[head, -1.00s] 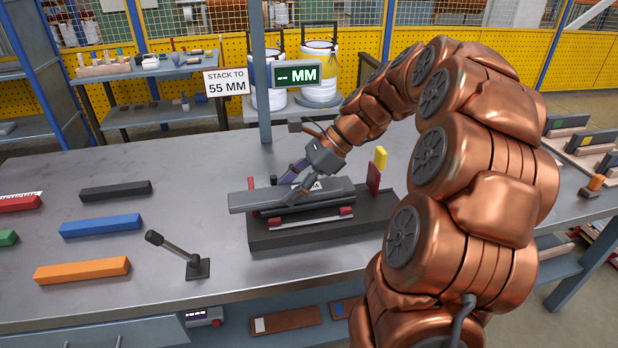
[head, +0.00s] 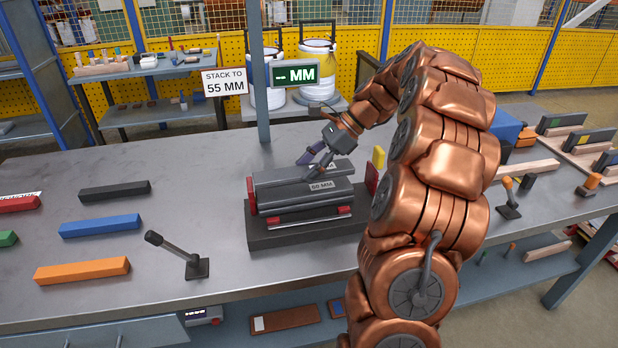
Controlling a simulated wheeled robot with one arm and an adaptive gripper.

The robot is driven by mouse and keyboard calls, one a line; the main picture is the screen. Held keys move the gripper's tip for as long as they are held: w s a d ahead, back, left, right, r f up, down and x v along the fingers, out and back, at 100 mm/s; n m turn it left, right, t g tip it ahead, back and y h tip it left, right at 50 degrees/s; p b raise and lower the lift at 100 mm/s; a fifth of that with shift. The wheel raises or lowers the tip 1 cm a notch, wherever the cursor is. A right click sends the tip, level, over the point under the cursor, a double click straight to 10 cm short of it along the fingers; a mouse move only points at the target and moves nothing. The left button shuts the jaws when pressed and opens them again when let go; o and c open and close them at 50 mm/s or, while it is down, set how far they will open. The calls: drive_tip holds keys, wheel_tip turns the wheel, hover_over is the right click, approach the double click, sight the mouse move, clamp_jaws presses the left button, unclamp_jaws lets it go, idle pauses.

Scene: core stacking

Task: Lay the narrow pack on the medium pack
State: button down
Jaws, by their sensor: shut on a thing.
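My gripper (head: 312,167) is shut on a dark grey pack (head: 285,179), which I take to be the narrow pack. It holds this pack lengthwise over a second grey pack (head: 290,197), likely the medium pack. The lower pack bears a white label that seems to end in "MM". It lies in a dark fixture (head: 290,236) with red end pieces. The held pack looks level and lined up with the lower one. I cannot tell whether the two touch. The gripper and arm hide part of the right ends.
A lever (head: 180,256) stands left of the fixture. Black (head: 115,191), blue (head: 100,226) and orange (head: 82,270) bars lie on the left of the bench. A sign (head: 225,81) reads "STACK TO 55 MM". The display (head: 295,74) shows dashes. A yellow block (head: 379,157) stands at the fixture's right.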

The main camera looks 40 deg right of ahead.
sight(309, 188)
drive_tip(key=shift+f, duration=1.75)
drive_tip(key=shift+f, duration=0.1)
drive_tip(key=shift+c, duration=2.2)
unclamp_jaws()
drive_tip(key=shift+d, duration=0.1)
drive_tip(key=shift+d+r, duration=0.3)
drive_tip(key=shift+r, duration=0.1)
drive_tip(key=shift+v, duration=5.55)
